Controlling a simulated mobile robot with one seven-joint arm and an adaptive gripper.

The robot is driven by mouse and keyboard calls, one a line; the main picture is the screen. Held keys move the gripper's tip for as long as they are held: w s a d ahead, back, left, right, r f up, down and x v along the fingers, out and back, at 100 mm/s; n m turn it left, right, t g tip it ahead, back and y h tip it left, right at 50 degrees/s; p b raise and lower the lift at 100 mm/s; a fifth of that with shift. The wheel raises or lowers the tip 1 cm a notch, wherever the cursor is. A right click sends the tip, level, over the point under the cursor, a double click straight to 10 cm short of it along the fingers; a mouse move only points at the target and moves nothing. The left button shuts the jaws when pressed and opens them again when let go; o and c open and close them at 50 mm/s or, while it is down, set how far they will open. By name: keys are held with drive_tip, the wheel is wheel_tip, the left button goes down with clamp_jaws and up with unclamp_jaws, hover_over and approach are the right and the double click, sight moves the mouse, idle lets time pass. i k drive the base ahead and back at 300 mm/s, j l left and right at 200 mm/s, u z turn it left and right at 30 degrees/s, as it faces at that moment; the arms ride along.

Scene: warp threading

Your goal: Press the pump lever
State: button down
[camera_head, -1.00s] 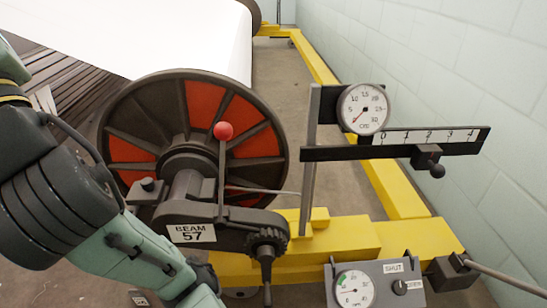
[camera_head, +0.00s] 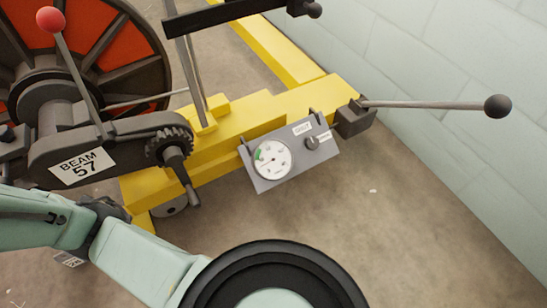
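The pump lever (camera_head: 435,104) is a thin grey rod with a black ball knob (camera_head: 497,106) at its right end. It comes out of a dark block (camera_head: 354,118) at the right end of the yellow frame and lies almost level. My arm reaches in from the lower left, and its large round black joint is at the bottom centre, below and left of the lever. My gripper is not in view. Nothing of my arm touches the lever in this view.
A grey panel (camera_head: 265,182) with a gauge and a small knob hangs on the yellow frame (camera_head: 240,122). The beam wheel, red-ball lever (camera_head: 80,72) and BEAM 57 housing (camera_head: 110,155) are at left. A pale wall (camera_head: 440,45) stands close behind the lever. Open floor (camera_head: 400,220) lies below.

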sight(497, 106)
drive_tip(key=j+z, duration=0.2)
drive_tip(key=z, duration=0.25)
drive_tip(key=j+z, duration=0.25)
drive_tip(key=z, duration=0.15)
drive_tip(key=i+j, duration=0.05)
